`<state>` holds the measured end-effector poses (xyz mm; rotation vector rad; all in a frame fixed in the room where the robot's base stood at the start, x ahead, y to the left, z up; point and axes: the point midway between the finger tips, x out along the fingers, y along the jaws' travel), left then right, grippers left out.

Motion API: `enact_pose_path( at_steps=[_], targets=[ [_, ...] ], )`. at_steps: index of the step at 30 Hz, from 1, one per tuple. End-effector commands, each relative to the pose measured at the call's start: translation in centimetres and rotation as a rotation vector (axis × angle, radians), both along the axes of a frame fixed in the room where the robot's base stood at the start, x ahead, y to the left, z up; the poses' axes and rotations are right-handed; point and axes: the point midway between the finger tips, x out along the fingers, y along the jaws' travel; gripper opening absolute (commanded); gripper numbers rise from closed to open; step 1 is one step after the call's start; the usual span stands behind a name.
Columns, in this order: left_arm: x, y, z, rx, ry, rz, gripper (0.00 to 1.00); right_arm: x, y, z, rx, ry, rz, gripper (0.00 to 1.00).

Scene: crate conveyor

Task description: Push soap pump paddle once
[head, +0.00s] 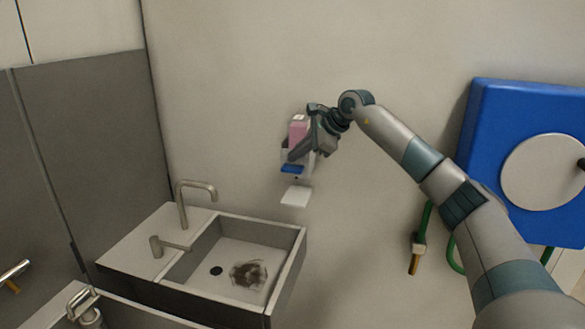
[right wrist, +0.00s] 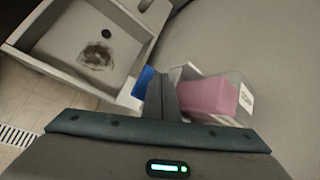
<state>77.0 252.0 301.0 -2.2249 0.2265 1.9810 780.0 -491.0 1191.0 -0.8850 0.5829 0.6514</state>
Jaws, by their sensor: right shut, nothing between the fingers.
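The soap dispenser is on the wall above and right of the sink. Its pink soap container (head: 298,128) shows in the head view, and also in the right wrist view (right wrist: 208,97). Its blue paddle (head: 292,169) sticks out at the bottom, and shows beside my fingers in the right wrist view (right wrist: 143,82). My right gripper (head: 294,156) is shut and empty, in front of the dispenser, with its fingertips just above the paddle. I cannot tell whether they touch it. The gripper hides part of the dispenser. My left gripper is not in view.
A white drip tray (head: 296,196) sits below the paddle. A sink (head: 288,262) with a dark stain and a tap (head: 183,205) stands at lower left. A blue hose reel (head: 490,130) is on the wall at right, with a green hose.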

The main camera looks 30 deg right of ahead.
Motion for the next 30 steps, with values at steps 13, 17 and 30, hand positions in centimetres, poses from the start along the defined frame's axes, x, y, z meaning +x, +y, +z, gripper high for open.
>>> enact_pose_path(
  at_steps=[13,17,30],
  targets=[
    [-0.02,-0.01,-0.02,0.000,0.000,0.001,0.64,0.00,0.00,-0.02,0.000,0.000,0.000,0.00],
    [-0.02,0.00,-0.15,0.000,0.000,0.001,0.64,-0.01,0.00,-0.28,0.000,0.000,0.000,0.00],
    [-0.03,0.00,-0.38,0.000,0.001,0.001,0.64,-0.03,0.00,-0.83,0.000,0.000,0.000,0.00]
  ],
)
